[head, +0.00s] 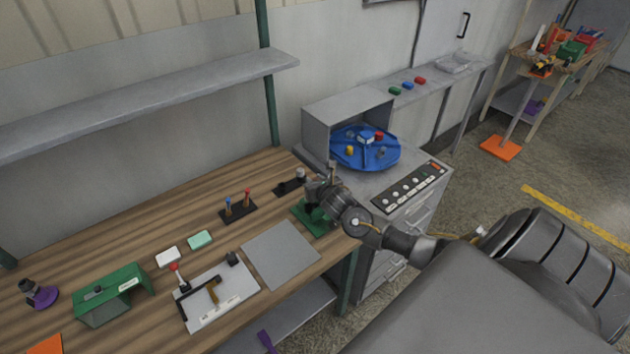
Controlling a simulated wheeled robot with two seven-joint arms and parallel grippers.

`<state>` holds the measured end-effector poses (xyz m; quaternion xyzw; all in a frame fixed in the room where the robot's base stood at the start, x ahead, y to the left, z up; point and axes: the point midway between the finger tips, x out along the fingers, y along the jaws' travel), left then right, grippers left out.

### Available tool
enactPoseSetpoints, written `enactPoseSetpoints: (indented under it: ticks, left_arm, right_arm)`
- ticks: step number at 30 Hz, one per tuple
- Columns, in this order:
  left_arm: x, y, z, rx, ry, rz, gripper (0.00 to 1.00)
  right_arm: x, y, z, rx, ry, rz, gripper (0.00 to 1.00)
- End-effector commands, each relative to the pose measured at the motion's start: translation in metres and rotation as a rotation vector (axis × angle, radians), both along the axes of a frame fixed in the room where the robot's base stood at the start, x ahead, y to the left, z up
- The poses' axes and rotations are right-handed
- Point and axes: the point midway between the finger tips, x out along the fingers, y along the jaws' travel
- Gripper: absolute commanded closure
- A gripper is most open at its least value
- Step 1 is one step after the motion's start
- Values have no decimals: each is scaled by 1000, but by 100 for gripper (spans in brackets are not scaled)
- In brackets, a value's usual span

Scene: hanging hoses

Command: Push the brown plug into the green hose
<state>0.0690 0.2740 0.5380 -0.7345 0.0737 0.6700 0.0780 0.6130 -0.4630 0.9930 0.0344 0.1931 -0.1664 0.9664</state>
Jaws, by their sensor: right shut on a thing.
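My right gripper (318,196) reaches in from the right over the right end of the wooden bench. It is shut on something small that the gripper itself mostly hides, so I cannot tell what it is. A green piece (311,221) shows on the bench right below and behind it; I cannot tell whether they touch. I cannot make out a brown plug or a green hose anywhere in this view. My left gripper is not in view.
The wooden bench (130,226) holds a grey plate (281,254), a white board with a clamp (218,297), a green housing (110,292) and small black stands. A blue round tray (352,158) stands on the grey cabinet behind my gripper. A shelf (150,103) overhangs the bench.

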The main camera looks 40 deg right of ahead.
Motion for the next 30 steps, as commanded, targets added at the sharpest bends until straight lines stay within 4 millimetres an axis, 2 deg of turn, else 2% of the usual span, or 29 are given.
enactPoseSetpoints:
  ticks: [30]
  left_arm:
    - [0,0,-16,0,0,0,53]
  right_arm:
    - [0,0,-26,0,-1,-1,96]
